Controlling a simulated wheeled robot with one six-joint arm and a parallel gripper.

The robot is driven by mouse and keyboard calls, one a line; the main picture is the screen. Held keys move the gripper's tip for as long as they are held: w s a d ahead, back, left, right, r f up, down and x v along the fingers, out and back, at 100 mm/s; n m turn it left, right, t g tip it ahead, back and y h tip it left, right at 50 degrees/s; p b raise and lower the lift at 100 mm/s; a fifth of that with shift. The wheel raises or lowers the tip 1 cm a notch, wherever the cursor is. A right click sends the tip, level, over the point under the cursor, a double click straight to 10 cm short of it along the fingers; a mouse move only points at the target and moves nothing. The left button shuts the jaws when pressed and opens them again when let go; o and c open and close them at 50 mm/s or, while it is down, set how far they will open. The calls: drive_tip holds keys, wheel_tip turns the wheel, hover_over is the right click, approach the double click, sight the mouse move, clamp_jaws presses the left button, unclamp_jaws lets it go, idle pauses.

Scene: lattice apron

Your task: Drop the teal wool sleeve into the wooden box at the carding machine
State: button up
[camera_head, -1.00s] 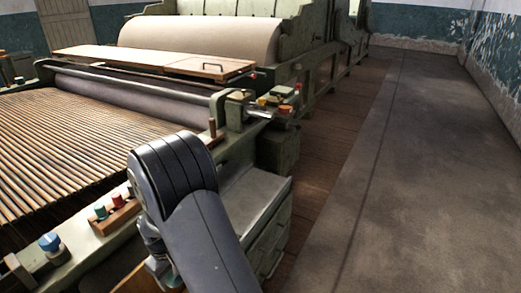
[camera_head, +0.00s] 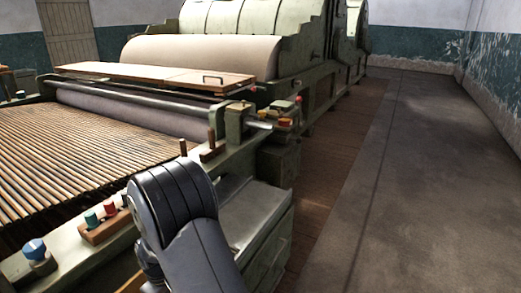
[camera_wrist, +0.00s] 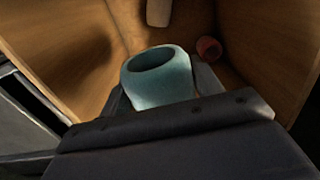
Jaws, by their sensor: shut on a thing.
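In the wrist view, my gripper (camera_wrist: 161,92) is shut on the teal wool sleeve (camera_wrist: 158,90), a hollow tube held with its open end showing. The wooden box (camera_wrist: 265,45) is around and beyond it in that view, with tan walls at left and right. A dark red piece (camera_wrist: 208,48) and a pale piece (camera_wrist: 158,12) lie inside the box. The sleeve appears to be at or within the box opening; its height above the floor of the box cannot be told. In the head view my arm hides the gripper, the held sleeve and the box.
The carding machine (camera_head: 195,57) fills the left and middle. On its near rail a wooden block (camera_head: 106,229) carries a teal and a red piece, beside a blue knob (camera_head: 35,250). A metal cabinet top (camera_head: 243,210) stands right of my arm. The floor at right (camera_head: 425,170) is clear.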

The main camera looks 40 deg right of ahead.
drive_tip(key=o, duration=0.8)
drive_tip(key=shift+o, duration=0.2)
wheel_tip(320, 180, up, 11)
drive_tip(key=p, duration=0.3)
drive_tip(key=shift+f, duration=0.1)
wheel_tip(320, 180, down, 11)
drive_tip(key=b, duration=0.3)
wheel_tip(320, 180, up, 5)
drive_tip(key=p, duration=0.3)
drive_tip(key=shift+f+p, duration=0.15)
drive_tip(key=shift+p, duration=0.2)
drive_tip(key=shift+r+p, duration=0.45)
drive_tip(key=shift+r, duration=0.25)
